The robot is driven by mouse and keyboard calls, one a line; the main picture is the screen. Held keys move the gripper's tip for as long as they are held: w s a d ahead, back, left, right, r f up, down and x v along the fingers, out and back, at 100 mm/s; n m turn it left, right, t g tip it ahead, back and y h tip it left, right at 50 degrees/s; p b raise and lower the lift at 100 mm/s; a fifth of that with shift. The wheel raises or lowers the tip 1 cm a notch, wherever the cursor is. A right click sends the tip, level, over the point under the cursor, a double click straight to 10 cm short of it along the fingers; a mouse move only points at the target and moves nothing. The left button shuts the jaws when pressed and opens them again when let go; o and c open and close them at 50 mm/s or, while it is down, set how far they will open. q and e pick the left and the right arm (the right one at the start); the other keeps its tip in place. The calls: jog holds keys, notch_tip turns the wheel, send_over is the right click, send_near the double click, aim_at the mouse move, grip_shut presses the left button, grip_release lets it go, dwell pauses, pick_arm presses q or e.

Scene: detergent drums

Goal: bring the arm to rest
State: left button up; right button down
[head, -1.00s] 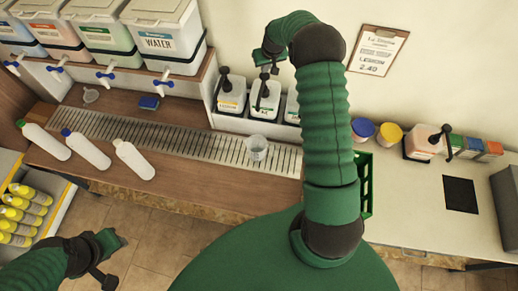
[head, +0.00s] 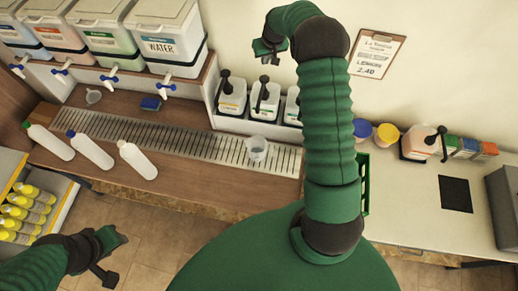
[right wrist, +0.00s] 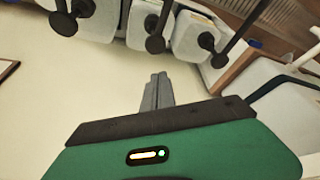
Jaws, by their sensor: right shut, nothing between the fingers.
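My right arm rises from the bottom middle of the head view and bends over at the top. Its gripper (head: 267,50) hangs above the white pump bottles (head: 264,100), apart from them in the picture. In the right wrist view the grey fingers (right wrist: 157,90) are together with nothing between them; pump heads show beyond. My left gripper (head: 112,240) is at the lower left of the head view, over the floor. Whether its jaws are open is not clear.
A clear cup (head: 257,147) stands on the metal drain grille (head: 185,142). Large tapped drums (head: 165,35) line the back. A green crate (head: 364,185) is partly hidden behind my right arm.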

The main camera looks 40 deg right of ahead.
jog(key=shift+f, duration=0.15)
jog(key=s+a+f+n+b, duration=0.1)
jog(key=s+a+f+b, duration=0.45)
jog(key=a, duration=0.35)
jog(key=s+a+f+n+g+y+b, duration=0.1)
jog(key=s+a+f+b, duration=0.35)
jog(key=a+b, duration=0.35)
jog(key=s+a+f+n+b, duration=0.1)
jog(key=s+a+f+b, duration=0.35)
jog(key=a, duration=0.45)
jog(key=s+a+f+n+b, duration=0.1)
jog(key=s+a+f+b, duration=0.2)
jog(key=s, duration=0.7)
jog(key=shift+s+a+f+g+y, duration=0.25)
jog(key=shift+a+f, duration=0.2)
jog(key=shift+a, duration=0.4)
jog(key=shift+a, duration=0.3)
jog(key=shift+d, duration=0.15)
